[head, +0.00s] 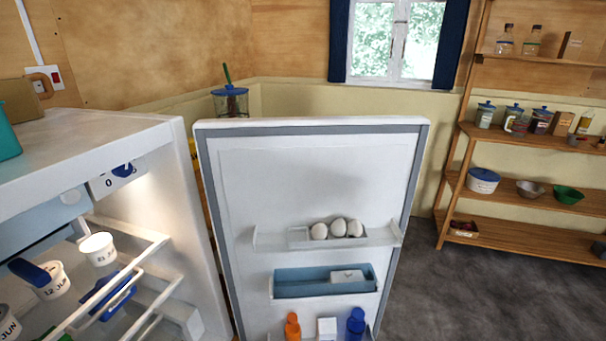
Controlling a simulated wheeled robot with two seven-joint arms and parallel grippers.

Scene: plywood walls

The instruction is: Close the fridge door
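The fridge door (312,185) stands wide open in the middle of the head view, its inner side facing me. Its door shelves hold three eggs (338,229), a blue tray (300,283) with a white item in it, and orange, white and blue containers at the bottom edge. The fridge body (165,150) is on the left, its lit interior showing white tubs (98,248) on a rack. The hinge side of the door is beside the fridge's right front edge. Neither of my grippers shows in the head view.
A wooden shelf unit (530,137) with jars, bowls and bottles stands at the right. Dark grey floor (480,290) lies clear between it and the door. A jar with a blue lid (230,101) shows behind the door. A window is at the back.

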